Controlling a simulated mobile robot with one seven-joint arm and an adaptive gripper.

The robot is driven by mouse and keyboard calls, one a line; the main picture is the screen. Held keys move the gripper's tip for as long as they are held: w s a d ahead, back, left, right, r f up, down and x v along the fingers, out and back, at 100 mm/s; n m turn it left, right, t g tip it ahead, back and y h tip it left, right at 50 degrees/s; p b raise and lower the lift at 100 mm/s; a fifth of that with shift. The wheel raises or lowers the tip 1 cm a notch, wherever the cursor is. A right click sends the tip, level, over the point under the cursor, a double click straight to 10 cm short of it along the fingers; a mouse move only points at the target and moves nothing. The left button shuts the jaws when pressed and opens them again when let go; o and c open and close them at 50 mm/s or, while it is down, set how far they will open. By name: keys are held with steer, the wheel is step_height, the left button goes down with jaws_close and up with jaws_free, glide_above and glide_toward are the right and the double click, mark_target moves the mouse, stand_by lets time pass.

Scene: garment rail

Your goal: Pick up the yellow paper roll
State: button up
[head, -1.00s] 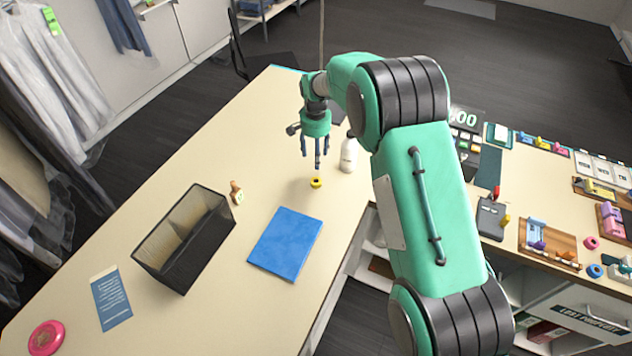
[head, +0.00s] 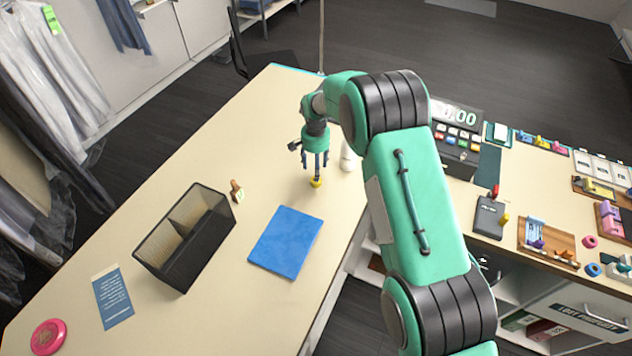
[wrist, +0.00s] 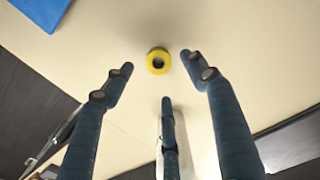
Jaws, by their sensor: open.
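The yellow paper roll (head: 316,183) is a small ring with a dark centre on the cream table. It also shows in the wrist view (wrist: 158,61), near the top middle, lying with its hole facing up. My gripper (head: 316,174) points down just above the roll, and its fingers hide part of it in the head view. In the wrist view my gripper's dark fingers (wrist: 157,78) are spread apart. The roll lies between and just beyond the fingertips, and nothing is held.
A blue folder-like item (head: 285,242) lies nearer on the table. A black mesh box (head: 190,250) and a small wooden stamp-like object (head: 236,190) are to the left. A white bottle (head: 347,158) stands close to the right of my gripper. The table around the roll is otherwise clear.

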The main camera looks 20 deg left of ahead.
steer(key=shift+f, duration=0.6)
steer(key=shift+f, duration=0.1)
steer(key=shift+d+f+p, duration=0.1)
steer(key=shift+f+p, duration=0.5)
steer(key=shift+f, duration=1.9)
steer(key=shift+s, duration=0.1)
steer(key=c, duration=1.1)
